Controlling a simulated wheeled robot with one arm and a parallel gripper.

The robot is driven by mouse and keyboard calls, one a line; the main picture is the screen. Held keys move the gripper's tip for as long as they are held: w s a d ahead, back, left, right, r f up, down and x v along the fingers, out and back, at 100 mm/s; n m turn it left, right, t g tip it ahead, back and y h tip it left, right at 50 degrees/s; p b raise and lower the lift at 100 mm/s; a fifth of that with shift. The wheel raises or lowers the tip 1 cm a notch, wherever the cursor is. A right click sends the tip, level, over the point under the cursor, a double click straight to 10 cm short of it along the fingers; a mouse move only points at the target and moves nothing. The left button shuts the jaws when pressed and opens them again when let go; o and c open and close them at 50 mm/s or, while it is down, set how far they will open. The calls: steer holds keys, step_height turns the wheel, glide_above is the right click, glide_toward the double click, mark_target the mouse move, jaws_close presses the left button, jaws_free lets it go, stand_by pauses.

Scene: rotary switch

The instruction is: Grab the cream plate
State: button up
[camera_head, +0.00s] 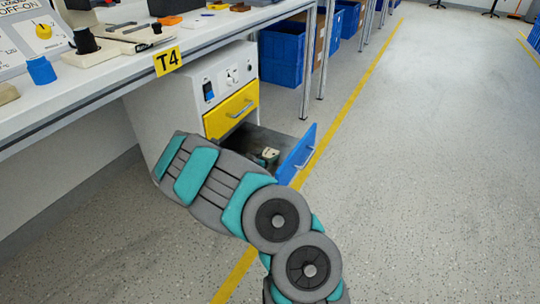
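I cannot tell which piece is the cream plate. A small cream piece (270,153) lies among darker items in the open blue-fronted drawer (298,155). On the white workbench (75,92), a flat cream piece (92,57) lies under a black knob (85,40). Another cream flat piece (140,34) with dark parts lies behind it. My grey and teal arm rises from the bottom and bends left in front of the drawer cabinet. My gripper does not show, and the arm covers part of the cabinet and drawer.
A yellow drawer (231,109) above is shut. A blue cap-like part (41,70) and a tan block (8,92) sit near the bench's front edge. Blue bins (284,55) stand behind the cabinet. The floor to the right (440,170) is clear.

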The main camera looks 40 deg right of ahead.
steer(key=c, duration=0.8)
steer(key=shift+r, duration=0.1)
